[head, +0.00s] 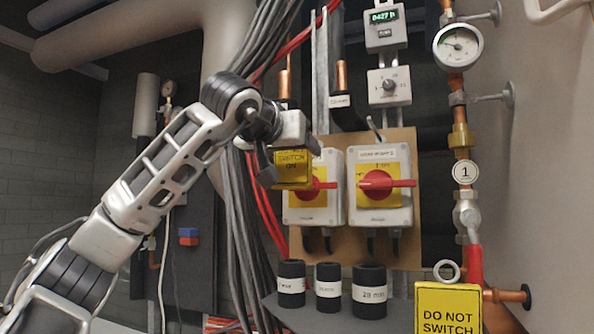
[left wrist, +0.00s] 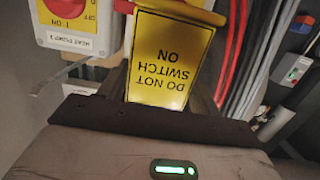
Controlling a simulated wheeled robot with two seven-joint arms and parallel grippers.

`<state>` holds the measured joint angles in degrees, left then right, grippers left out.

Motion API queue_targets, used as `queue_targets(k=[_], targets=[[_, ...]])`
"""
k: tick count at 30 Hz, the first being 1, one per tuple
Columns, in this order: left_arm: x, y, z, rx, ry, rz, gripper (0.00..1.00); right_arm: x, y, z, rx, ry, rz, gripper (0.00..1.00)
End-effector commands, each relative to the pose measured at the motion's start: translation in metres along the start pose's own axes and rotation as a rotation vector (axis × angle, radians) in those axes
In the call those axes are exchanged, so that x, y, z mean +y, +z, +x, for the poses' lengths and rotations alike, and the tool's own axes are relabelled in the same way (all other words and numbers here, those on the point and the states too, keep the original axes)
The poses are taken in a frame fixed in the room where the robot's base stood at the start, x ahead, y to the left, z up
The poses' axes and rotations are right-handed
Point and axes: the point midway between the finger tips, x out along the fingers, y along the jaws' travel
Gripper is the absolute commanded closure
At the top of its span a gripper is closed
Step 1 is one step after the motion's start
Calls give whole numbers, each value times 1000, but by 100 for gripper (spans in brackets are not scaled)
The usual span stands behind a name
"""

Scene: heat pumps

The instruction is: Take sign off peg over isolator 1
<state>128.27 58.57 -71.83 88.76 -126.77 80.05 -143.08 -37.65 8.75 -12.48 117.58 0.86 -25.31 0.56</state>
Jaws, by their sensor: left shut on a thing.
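My left gripper (head: 288,152) is shut on a yellow "DO NOT SWITCH ON" sign (head: 292,168) in front of the upper part of the left isolator (head: 331,205). In the left wrist view the sign (left wrist: 170,62) shows upside down, beyond the dark gripper edge. The peg over the left isolator is hidden by my gripper, so I cannot tell whether the sign touches it. The right isolator (head: 393,197) has a red handle (head: 377,184) on a yellow plate, and a bare grey peg (head: 374,129) above it. My right gripper is not in view.
A second yellow sign (head: 448,310) hangs at the lower right near copper pipes. Several black labelled cylinders (head: 328,283) stand on a ledge below the isolators. Black and red cables (head: 245,215) run down the left of the board. A gauge (head: 458,46) is at upper right.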

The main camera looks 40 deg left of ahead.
Motion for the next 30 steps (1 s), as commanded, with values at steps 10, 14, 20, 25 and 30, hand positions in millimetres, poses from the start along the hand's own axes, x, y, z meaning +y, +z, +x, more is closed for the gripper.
queue_targets(k=[10,14,20,25,30], targets=[[0,1,-7,0,1,1,52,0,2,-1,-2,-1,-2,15],[0,2,-12,-1,0,0,52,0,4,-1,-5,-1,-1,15],[0,3,-20,0,-1,0,52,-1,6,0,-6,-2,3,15],[0,4,-26,0,0,0,52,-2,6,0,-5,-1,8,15],[0,4,-34,-1,0,0,52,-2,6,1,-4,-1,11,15]])
